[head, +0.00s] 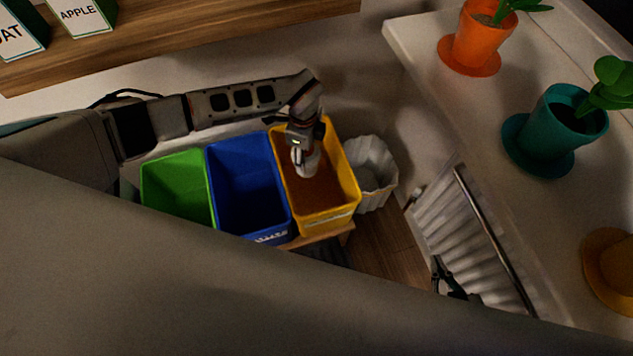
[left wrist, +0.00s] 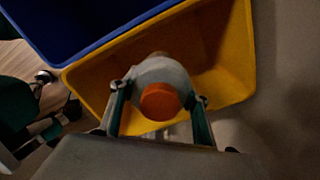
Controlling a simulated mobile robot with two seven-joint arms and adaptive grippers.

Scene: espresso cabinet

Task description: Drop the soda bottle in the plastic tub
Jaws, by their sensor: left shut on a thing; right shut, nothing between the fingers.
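My left gripper (head: 304,160) is shut on a pale bottle with an orange cap, the soda bottle (left wrist: 160,83). In the left wrist view the cap faces the camera and the fingers (left wrist: 158,105) grip the bottle from both sides. In the head view the bottle is mostly hidden by the gripper. It is over the opening of the yellow plastic tub (head: 347,200), which also shows in the left wrist view (left wrist: 237,55). My right gripper (head: 452,284) is shut and empty, partly hidden at the lower right, away from the tubs.
A blue tub (head: 245,147) and a green tub (head: 176,165) stand left of the yellow one. A white ribbed basket (head: 376,160) stands to its right. A white counter (head: 425,45) with plant pots runs along the right. A wooden shelf (head: 190,25) is at the back.

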